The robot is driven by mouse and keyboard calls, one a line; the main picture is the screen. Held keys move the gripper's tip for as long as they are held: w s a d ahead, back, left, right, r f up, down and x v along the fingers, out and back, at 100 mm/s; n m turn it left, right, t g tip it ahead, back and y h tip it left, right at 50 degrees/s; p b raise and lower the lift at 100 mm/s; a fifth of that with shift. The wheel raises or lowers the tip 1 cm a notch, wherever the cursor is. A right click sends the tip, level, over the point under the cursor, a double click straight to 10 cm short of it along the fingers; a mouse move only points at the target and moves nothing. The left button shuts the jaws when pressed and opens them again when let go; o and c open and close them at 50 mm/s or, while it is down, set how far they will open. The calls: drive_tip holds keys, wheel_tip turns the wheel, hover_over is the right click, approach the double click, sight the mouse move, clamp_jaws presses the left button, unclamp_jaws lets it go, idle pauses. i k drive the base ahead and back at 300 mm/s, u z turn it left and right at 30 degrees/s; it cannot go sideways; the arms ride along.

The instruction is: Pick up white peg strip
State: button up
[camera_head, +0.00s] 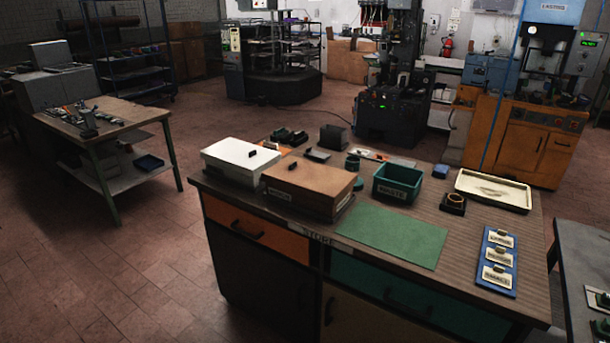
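I cannot clearly make out a white peg strip. A pale, narrow piece (367,154) lies at the back of the workbench (480,229), behind the teal bin, but it is too small and partly covered to identify. My gripper is not in view.
A green mat (391,236) lies bare at the front. The teal waste bin (398,184), a cream tray (493,190) and a blue board (497,262) with three labelled plates share the bench. A side table (98,121) stands left, with open floor between.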

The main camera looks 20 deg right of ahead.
sight(273, 146)
drive_tip(key=i, duration=0.9)
drive_tip(key=z, duration=0.05)
